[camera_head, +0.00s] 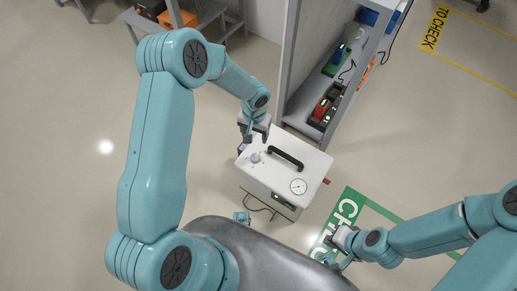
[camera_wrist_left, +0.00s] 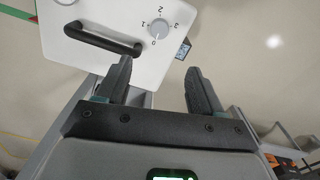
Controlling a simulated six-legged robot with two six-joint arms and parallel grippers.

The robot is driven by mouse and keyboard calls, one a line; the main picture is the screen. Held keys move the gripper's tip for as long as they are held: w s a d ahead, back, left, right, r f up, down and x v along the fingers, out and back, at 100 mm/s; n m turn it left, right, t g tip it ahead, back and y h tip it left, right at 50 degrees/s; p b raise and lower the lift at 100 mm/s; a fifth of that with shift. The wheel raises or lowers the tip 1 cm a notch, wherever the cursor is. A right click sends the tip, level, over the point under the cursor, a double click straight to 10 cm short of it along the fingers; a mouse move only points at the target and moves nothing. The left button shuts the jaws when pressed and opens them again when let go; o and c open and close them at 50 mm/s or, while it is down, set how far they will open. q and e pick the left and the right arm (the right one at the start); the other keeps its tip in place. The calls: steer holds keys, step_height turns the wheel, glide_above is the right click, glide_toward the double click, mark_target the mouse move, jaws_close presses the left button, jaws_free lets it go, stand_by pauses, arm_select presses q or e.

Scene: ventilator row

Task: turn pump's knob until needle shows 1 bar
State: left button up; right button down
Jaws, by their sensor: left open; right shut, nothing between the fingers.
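The pump is a white box (camera_head: 279,176) in the middle of the head view, with a black handle (camera_head: 286,158) on top. Its round white gauge (camera_head: 298,186) is too small for its needle to be read. The grey knob (camera_head: 255,157) is at the top's left; it also shows in the left wrist view (camera_wrist_left: 159,26), with marks 0 to 3 around it. My left gripper (camera_head: 253,138) is open and empty beside the knob; in the wrist view its fingertips (camera_wrist_left: 158,72) are apart, short of the knob. My right gripper (camera_head: 331,256) is shut and empty, away from the pump.
A grey shelf unit (camera_head: 296,62) with red and green devices stands just behind the pump. A green floor marking (camera_head: 345,203) lies to the right. Orange and dark boxes (camera_head: 178,19) sit on a table at the top left. The floor left of the pump is clear.

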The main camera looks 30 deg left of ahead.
mark_target(255, 157)
arm_select(q)
steer(key=f+b, duration=0.1)
steer(key=f, duration=0.4)
steer(key=f+b, duration=0.1)
steer(key=f, duration=0.4)
steer(key=f+b, duration=0.1)
steer(key=f, duration=0.4)
steer(key=shift+s+d, duration=0.15)
steer(key=shift+s, duration=0.1)
steer(key=shift+f+b, duration=0.35)
steer(key=shift+f, duration=0.2)
steer(key=c, duration=1.1)
